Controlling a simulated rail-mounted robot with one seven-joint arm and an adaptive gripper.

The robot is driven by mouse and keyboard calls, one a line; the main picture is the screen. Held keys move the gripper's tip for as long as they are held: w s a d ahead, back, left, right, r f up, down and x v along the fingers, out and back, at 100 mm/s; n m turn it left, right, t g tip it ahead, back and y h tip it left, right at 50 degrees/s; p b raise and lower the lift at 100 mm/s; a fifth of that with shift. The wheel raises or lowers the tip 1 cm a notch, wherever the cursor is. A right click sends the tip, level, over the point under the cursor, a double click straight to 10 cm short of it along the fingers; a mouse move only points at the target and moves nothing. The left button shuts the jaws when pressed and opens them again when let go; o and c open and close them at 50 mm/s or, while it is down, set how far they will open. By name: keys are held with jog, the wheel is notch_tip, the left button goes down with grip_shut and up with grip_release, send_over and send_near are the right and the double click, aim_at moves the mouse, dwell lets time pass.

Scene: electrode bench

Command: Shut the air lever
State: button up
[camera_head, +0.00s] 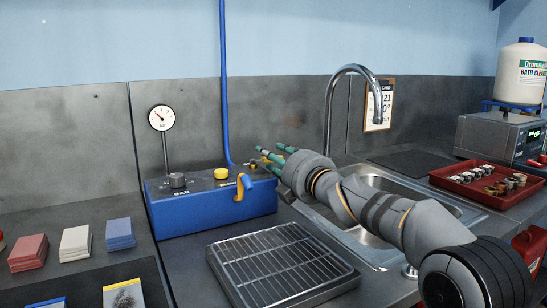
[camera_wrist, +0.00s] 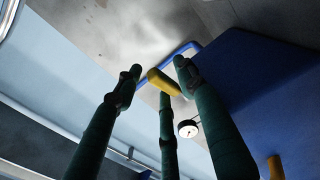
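The blue air box (camera_head: 205,212) stands on the bench against the back wall, with a dark knob marked BAR and a yellow knob (camera_head: 221,173) on top. A yellow-orange lever (camera_head: 240,187) hooks down at its front right edge. My gripper (camera_head: 264,158) has green fingers and is just right of and above the box's right end. In the wrist view the fingers (camera_wrist: 158,74) are spread, with a yellow handle-like piece (camera_wrist: 163,82) between their tips. Whether they touch it, and which yellow part it is, I cannot tell. Another yellow-orange piece (camera_wrist: 275,167) shows at lower right.
A blue hose (camera_head: 224,80) runs up the wall behind the box, beside a round gauge (camera_head: 161,118). A wire rack tray (camera_head: 283,262) lies in front. The sink with its tap (camera_head: 330,110) and a red tray (camera_head: 440,178) are to the right. Coloured pads (camera_head: 75,242) lie left.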

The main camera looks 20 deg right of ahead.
jog(key=shift+s, duration=0.1)
jog(key=v, duration=1.2)
jog(key=shift+c, duration=0.2)
